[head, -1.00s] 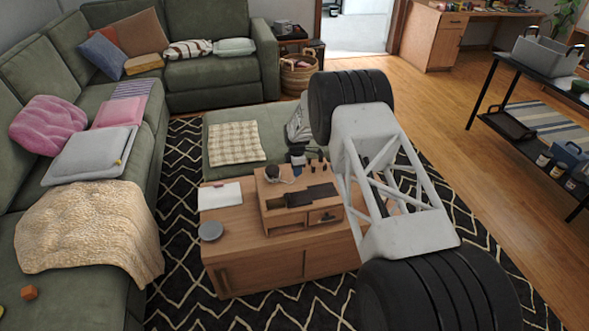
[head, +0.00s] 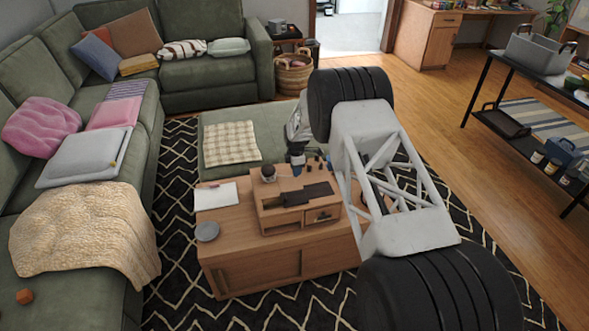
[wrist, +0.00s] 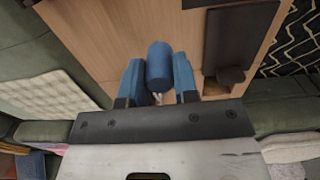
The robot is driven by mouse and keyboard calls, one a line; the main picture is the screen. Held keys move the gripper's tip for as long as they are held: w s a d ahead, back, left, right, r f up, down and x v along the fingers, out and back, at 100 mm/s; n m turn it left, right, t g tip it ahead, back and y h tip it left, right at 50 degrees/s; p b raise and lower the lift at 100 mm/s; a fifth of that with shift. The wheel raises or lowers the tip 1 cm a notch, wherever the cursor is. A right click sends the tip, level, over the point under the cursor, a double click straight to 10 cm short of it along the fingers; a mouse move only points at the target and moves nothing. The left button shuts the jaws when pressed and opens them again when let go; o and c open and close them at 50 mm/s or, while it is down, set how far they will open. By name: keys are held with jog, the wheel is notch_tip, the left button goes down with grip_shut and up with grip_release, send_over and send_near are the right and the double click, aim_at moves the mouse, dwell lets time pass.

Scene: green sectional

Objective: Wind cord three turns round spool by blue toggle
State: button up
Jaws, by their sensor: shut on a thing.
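My gripper (wrist: 157,78) has blue fingers in the wrist view, shut on the blue toggle (wrist: 159,62), a short rounded cylinder. A bit of pale cord (wrist: 157,97) shows just below the toggle; the rest of the cord is hard to make out. In the head view, a small dark-topped round thing, which looks like the spool (head: 268,173), stands on the back left of the wooden box. My gripper (head: 297,158) is small there, behind the box and to the right of the spool. I cannot tell how the cord lies round the spool.
The wooden box (head: 275,220) with a drawer sits on a low wooden cabinet (head: 250,268). Dark flat pieces (head: 305,194) lie on the box.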

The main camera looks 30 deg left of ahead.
jog(key=shift+f, duration=0.4)
jog(key=shift+f, duration=0.7)
jog(key=shift+f, duration=0.65)
jog(key=shift+f, duration=0.25)
jog(key=o, duration=1)
jog(key=shift+r, duration=0.1)
jog(key=shift+r, duration=3.8)
